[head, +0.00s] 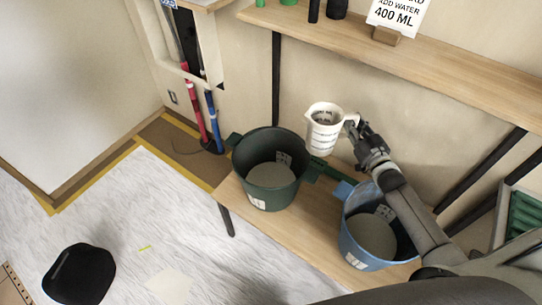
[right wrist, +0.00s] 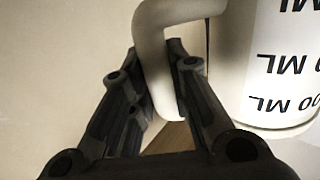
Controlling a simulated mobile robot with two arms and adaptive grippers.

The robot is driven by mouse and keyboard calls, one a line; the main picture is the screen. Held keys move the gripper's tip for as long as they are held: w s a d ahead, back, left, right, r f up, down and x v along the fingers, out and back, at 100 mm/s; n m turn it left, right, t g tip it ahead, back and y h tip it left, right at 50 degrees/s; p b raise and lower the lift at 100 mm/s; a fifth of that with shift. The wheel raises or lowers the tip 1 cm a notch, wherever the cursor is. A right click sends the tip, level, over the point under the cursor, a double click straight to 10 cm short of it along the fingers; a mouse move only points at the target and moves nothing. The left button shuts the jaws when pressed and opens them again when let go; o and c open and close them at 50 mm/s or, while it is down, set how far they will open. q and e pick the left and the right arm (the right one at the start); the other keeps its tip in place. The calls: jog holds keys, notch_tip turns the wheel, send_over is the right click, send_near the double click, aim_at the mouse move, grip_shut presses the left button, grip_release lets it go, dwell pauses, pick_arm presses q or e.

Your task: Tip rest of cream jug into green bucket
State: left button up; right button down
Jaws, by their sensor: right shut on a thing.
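The cream jug (head: 323,132) is upright in the air, just right of and above the green bucket's rim. Its measuring marks show in the right wrist view (right wrist: 285,65). My right gripper (head: 362,131) is shut on the jug's handle (right wrist: 158,60). The jug's inside looks greyish, but I cannot tell how much it holds. The green bucket (head: 262,194) stands on the low wooden bench with grey material inside. My left gripper is not in view.
A blue bucket (head: 362,258) with grey contents stands on the bench (head: 308,225) under my right arm. A wooden shelf (head: 440,62) with a "400 ML" sign (head: 397,14) runs above. Red and blue poles stand left of the bench. A black object (head: 78,274) is on the floor.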

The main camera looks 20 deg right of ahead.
aim_at(359, 117)
dwell(0.4)
notch_tip(359, 117, up, 4)
jog(key=p, duration=0.4)
jog(key=shift+r, duration=0.15)
